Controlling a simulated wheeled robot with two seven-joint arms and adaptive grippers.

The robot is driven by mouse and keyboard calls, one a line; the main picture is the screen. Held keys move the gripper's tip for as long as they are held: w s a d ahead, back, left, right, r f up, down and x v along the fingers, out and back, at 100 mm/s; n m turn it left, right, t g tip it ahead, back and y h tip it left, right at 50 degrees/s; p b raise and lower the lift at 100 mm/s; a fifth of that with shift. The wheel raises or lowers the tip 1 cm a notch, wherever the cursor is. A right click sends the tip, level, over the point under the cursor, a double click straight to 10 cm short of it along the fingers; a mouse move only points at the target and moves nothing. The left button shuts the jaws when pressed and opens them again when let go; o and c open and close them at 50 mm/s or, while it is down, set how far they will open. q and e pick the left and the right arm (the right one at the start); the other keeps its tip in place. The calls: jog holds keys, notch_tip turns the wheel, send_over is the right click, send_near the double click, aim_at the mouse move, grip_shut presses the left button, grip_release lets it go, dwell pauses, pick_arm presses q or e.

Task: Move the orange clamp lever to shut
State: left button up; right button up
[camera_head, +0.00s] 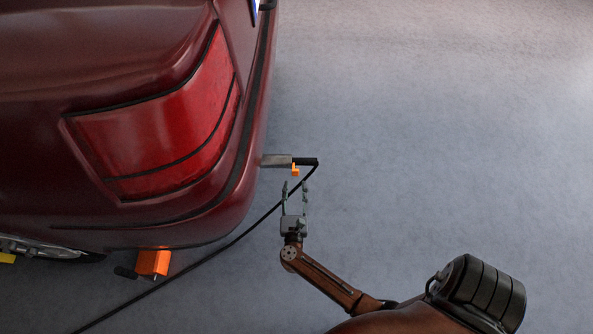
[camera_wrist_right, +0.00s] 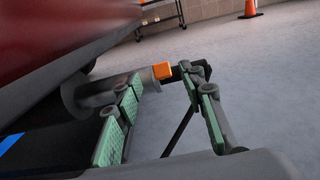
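The small orange clamp lever (camera_head: 295,169) sits on a grey metal piece (camera_head: 275,160) that sticks out beside the car's rear bumper. It shows as an orange block in the right wrist view (camera_wrist_right: 162,71), on the grey cylindrical part (camera_wrist_right: 95,95). My right gripper (camera_head: 295,186) is open and empty, its green-padded fingers pointing at the lever from just below it in the head view. In the wrist view, the lever appears beyond and between the two fingertips. I cannot tell whether a finger touches it. My left gripper is in neither view.
The dark red car (camera_head: 110,60) fills the left side. A black cable (camera_head: 210,252) runs from the black end piece (camera_head: 306,161) down to the lower left. An orange box (camera_head: 152,262) lies by the bumper. A traffic cone (camera_wrist_right: 251,8) stands far back. The floor at right is clear.

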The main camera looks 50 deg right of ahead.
aim_at(296, 172)
jog(key=b+x, duration=0.2)
jog(key=x, duration=0.5)
jog(key=shift+f, duration=0.15)
jog(key=shift+w+d+b, duration=0.25)
jog(key=shift+w+b, duration=0.05)
jog(key=shift+b, duration=0.05)
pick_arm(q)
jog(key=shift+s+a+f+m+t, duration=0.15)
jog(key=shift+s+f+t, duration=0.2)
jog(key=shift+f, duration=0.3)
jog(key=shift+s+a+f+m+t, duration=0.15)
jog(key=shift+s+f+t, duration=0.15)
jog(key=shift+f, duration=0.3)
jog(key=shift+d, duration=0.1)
pick_arm(e)
grip_shut()
